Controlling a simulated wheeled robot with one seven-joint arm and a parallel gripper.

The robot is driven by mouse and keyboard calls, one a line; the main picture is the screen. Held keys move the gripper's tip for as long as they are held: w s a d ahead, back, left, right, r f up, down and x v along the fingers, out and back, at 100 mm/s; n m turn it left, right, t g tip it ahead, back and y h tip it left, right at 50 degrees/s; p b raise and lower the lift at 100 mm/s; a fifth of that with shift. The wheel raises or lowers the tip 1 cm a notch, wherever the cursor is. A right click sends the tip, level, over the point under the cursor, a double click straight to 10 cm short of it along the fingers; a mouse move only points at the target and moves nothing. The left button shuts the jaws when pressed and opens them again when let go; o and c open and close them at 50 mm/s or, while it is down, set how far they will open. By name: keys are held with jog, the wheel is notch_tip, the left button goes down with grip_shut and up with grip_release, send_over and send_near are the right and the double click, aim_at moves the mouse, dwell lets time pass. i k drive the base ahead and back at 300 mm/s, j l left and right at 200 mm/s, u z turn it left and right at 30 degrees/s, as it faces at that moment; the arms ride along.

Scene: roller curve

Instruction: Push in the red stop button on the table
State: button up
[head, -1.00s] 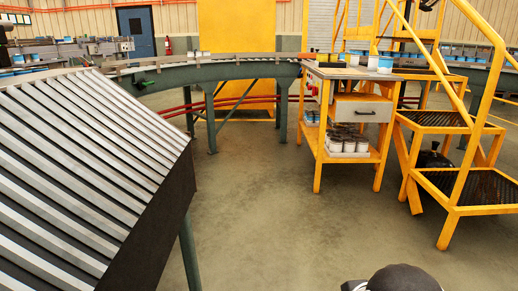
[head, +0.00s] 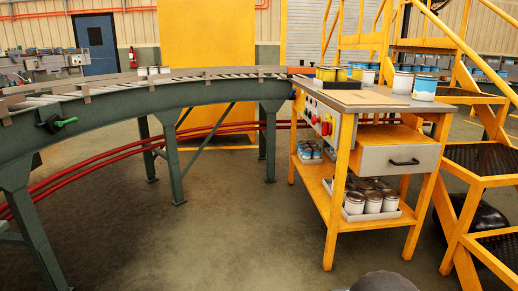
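The yellow worktable (head: 343,160) stands at the right of centre in the head view, with a grey top. A pale control panel (head: 317,112) is on its left side, with several small knobs or buttons. A red part (head: 325,128) shows on the panel toward its near end. My gripper is not in view. A dark rounded part at the bottom edge appears to be mine.
A curved roller conveyor (head: 150,97) on green legs runs from the left to the table. Cans (head: 424,88) stand on the tabletop; a drawer (head: 400,158) faces front. Yellow stairs (head: 480,160) stand close on the right. The floor (head: 220,235) before the table is clear.

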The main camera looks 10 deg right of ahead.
aim_at(315, 120)
jog(key=i+j+z, duration=0.1)
jog(key=i+z, duration=0.15)
jog(key=i, duration=0.25)
jog(key=i+j+z, duration=0.3)
jog(key=i, duration=0.2)
jog(key=i+l+u, duration=0.35)
jog(key=i+l, duration=0.15)
jog(key=l, duration=0.25)
jog(key=i+l+u, duration=0.15)
jog(key=l, duration=0.25)
jog(key=i, duration=0.05)
